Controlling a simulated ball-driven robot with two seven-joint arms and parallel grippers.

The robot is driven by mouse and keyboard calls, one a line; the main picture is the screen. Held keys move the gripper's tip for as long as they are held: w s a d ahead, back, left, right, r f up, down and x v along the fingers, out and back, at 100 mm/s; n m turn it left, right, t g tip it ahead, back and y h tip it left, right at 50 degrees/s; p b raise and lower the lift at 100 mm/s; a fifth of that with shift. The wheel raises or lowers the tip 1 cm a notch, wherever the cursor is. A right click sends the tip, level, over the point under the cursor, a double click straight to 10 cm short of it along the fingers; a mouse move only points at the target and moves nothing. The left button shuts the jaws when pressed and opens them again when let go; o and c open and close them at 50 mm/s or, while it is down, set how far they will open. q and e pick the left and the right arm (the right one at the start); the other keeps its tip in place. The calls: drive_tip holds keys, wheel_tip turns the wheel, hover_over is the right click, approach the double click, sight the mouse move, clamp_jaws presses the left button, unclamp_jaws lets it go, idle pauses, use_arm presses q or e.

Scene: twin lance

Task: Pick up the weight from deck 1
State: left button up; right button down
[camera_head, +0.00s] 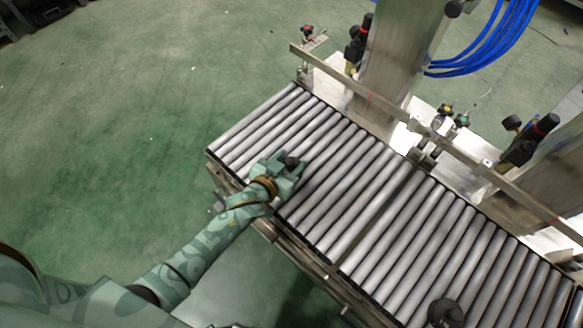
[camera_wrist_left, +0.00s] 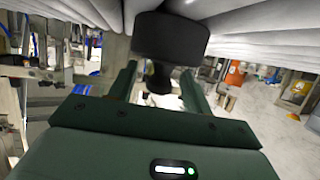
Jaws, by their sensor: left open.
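A black weight (camera_head: 291,162) stands on the left roller deck (camera_head: 345,150), near its front-left part. In the left wrist view the weight (camera_wrist_left: 170,38) shows as a wide dark disc with a narrower knob (camera_wrist_left: 158,78). My left gripper (camera_head: 284,168) is at the weight, with its arm reaching in from the lower left. In the left wrist view the two green fingers (camera_wrist_left: 157,72) are open, one on each side of the knob, with gaps visible. The gripper's hand hides part of the weight in the head view. My right gripper is not in view.
A second dark round object (camera_head: 445,312) stands on the right roller deck (camera_head: 470,255), at the lower right. A metal guide rail (camera_head: 365,90) and steel columns (camera_head: 395,50) line the decks' far side. Green floor (camera_head: 130,100) lies open to the left.

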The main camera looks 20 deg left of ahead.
use_arm(q)
drive_tip(key=shift+w+r, duration=0.1)
clamp_jaws()
drive_tip(key=shift+r, duration=0.1)
